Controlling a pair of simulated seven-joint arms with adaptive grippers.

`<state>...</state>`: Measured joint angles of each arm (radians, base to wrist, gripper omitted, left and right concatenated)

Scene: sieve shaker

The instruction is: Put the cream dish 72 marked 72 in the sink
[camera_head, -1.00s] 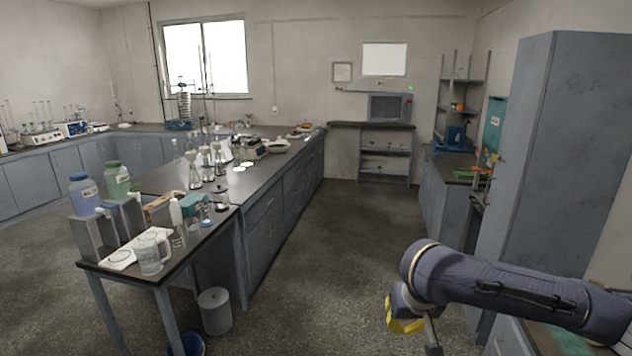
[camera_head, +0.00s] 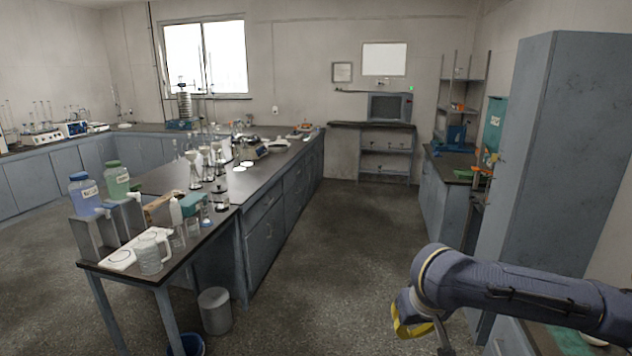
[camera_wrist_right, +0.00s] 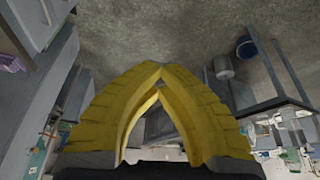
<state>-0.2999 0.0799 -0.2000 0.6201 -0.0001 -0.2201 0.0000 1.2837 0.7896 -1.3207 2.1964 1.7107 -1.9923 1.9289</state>
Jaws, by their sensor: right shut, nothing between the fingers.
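My right gripper (camera_head: 408,330) shows at the lower right of the head view, partly cut from sight by its own arm, over the open floor. In the right wrist view its yellow fingers (camera_wrist_right: 153,72) meet at the tips, with nothing between them. Small whitish dishes or discs (camera_head: 245,163) lie on the long dark bench, too small to read any mark, so I cannot tell whether one is the cream dish 72. I cannot make out a sink. My left gripper is not in view.
The long bench (camera_head: 262,180) on the left holds bottles, flasks and a jug (camera_head: 150,254). A grey bin (camera_head: 214,311) stands beside its near end. A tall grey-blue cabinet (camera_head: 570,150) stands at right. The floor (camera_head: 335,260) between is clear.

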